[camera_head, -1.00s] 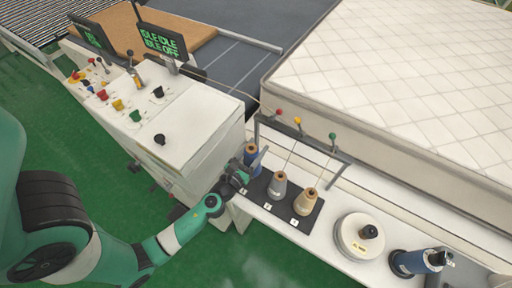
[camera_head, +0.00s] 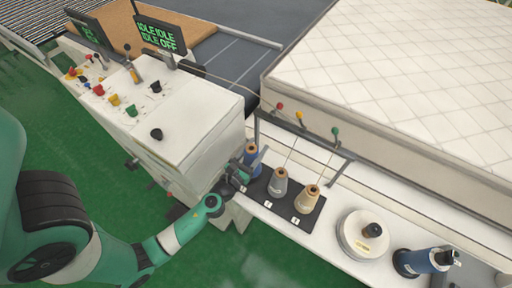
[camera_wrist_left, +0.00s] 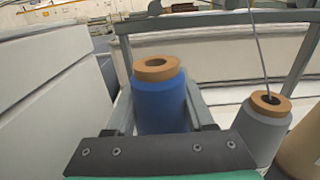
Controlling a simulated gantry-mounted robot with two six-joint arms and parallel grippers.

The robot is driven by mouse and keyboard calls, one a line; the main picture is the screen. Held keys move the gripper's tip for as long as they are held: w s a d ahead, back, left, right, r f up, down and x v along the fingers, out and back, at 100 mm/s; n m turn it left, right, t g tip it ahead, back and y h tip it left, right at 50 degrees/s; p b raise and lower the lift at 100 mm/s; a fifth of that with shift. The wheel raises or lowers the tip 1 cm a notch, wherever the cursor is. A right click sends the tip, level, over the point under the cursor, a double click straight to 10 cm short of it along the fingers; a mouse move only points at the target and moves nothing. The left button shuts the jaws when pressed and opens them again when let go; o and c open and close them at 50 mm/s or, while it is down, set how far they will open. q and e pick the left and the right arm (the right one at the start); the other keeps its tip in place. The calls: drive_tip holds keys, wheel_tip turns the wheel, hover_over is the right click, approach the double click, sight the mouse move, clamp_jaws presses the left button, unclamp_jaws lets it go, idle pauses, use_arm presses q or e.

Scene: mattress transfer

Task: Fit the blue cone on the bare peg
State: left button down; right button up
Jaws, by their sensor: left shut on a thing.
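The blue cone (camera_head: 252,157), with a tan top ring, stands upright at the left end of the dark cone mat. My left gripper (camera_head: 243,172) is at it, low beside the mat. In the left wrist view the blue cone (camera_wrist_left: 160,100) sits between the two fingers of the left gripper (camera_wrist_left: 163,115), which is shut on it. The cone's lower part is hidden by the gripper, so I cannot tell whether it is around a peg. A grey cone (camera_head: 278,183) and a tan cone (camera_head: 308,200) stand to its right. My right gripper is not in view.
A thin rail (camera_head: 300,132) with coloured knobs runs behind the cones. A white control cabinet (camera_head: 185,120) stands close on the left. A quilted mattress (camera_head: 400,75) lies behind.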

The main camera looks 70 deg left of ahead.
use_arm(q)
drive_tip(key=shift+f+b, duration=2.25)
drive_tip(key=shift+f, duration=0.1)
drive_tip(key=shift+c, duration=1)
unclamp_jaws()
drive_tip(key=b+v, duration=0.1)
drive_tip(key=v, duration=1)
drive_tip(key=shift+s+d, duration=0.15)
drive_tip(key=shift+s, duration=0.15)
